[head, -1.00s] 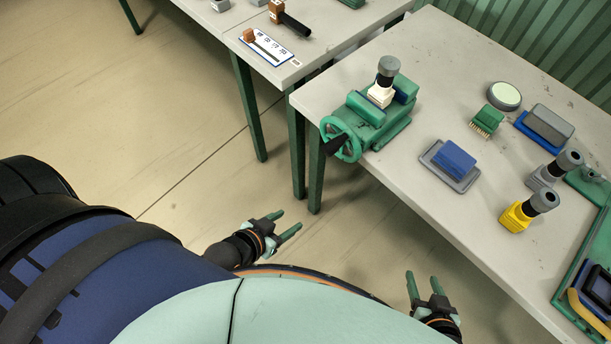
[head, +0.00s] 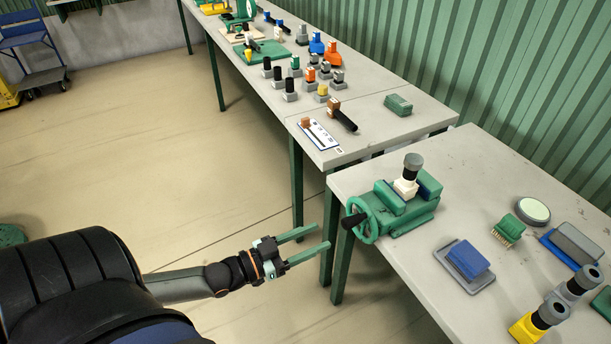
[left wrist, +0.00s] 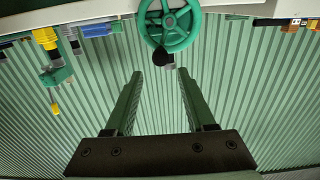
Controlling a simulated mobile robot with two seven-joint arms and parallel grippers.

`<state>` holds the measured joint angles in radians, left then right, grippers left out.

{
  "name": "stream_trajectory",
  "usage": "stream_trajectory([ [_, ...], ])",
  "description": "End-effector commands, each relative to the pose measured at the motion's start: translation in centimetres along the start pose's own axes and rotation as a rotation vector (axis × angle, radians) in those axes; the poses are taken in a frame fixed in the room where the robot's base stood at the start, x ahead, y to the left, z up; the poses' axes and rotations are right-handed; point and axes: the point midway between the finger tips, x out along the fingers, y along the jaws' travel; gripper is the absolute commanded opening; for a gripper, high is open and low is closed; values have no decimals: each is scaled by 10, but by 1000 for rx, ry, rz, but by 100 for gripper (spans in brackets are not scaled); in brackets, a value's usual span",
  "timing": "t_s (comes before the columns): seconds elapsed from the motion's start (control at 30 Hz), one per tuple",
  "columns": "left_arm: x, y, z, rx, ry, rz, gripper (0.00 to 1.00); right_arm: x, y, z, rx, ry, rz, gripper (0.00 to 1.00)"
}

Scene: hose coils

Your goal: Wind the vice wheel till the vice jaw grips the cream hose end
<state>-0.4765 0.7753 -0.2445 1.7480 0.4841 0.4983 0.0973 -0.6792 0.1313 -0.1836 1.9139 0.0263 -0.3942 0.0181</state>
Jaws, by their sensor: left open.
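The green vice (head: 402,213) stands at the left edge of the near table. Its green wheel (head: 361,219) with a black handle (head: 353,221) faces left, over the table's edge. The cream hose end (head: 406,187), with a grey and black top, stands upright between the blue-lined jaws; I cannot tell whether the jaw touches it. My left gripper (head: 325,238) is open and empty, a little left of the wheel and apart from it. In the left wrist view the wheel (left wrist: 169,27) and its handle (left wrist: 163,57) show beyond the open fingers (left wrist: 157,90). My right gripper is out of view.
The near table (head: 403,268) also holds a blue block on a grey tray (head: 464,264), a green brush (head: 508,230), a round pad (head: 533,211) and a yellow hose end (head: 525,328). A long table (head: 360,98) with several fittings runs behind. The floor left of the vice is clear.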

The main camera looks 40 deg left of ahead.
Motion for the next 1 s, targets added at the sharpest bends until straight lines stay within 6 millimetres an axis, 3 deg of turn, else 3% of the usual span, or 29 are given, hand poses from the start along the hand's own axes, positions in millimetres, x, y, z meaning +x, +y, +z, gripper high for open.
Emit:
stream_trajectory([
  [0.7, 73, 1, 2, 0, 1, 1, 55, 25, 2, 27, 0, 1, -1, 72],
  [1.0, 74, 1, 0, 1, -2, 0, 55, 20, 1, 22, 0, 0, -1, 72],
])
